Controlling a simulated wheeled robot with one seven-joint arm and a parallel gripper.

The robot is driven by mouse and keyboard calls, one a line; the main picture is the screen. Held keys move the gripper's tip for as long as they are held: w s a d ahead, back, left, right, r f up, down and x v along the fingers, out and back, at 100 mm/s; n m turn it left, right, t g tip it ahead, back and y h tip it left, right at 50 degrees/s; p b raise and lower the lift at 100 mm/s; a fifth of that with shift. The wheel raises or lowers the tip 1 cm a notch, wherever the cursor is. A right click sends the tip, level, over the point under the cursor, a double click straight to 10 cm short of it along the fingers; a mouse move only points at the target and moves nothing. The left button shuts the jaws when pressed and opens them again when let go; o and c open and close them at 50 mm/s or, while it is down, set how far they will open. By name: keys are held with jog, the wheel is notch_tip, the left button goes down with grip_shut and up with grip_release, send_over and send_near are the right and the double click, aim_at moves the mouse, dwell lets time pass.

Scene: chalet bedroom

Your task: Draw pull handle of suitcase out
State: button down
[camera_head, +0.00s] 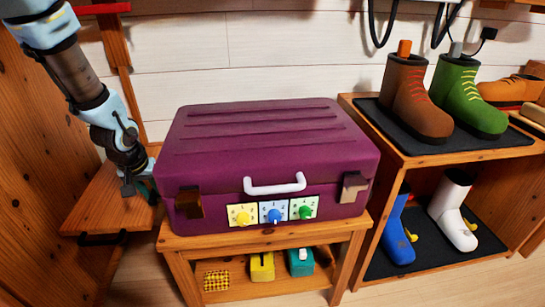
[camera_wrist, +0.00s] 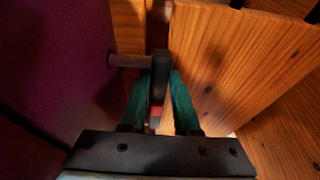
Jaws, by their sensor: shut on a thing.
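The purple suitcase (camera_head: 265,140) lies flat on a low wooden stand, with a white carry handle on its front. It also shows as a dark purple wall on the left of the wrist view (camera_wrist: 55,65). The pull handle shows in the wrist view as a grey rod (camera_wrist: 128,61) coming out of the suitcase's side, with a dark grip (camera_wrist: 160,72) at its end. My gripper (camera_head: 137,184) is at the suitcase's left side. In the wrist view its teal fingers (camera_wrist: 160,95) are shut on the dark grip. The head view hides the pull handle.
A wooden drawer or ledge (camera_head: 105,205) with a black handle is close below and left of my gripper. A shoe rack (camera_head: 395,165) with boots stands to the right. The stand's lower shelf (camera_head: 285,282) holds small items. A wooden wall closes off the far left.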

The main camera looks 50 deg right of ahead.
jog(key=shift+w+a+p, duration=2)
jog(key=shift+w+a, duration=0.7)
jog(key=shift+a, duration=0.25)
jog(key=shift+w+a+p, duration=1.95)
jog(key=shift+w+a, duration=0.75)
jog(key=shift+a, duration=0.2)
jog(key=c, duration=1.1)
grip_release()
jog(key=shift+w+a, duration=0.1)
jog(key=shift+w, duration=0.05)
jog(key=o, duration=0.5)
jog(key=shift+c, duration=0.2)
jog(key=p+v, duration=0.4)
jog(key=v, duration=0.2)
jog(key=shift+p, duration=0.4)
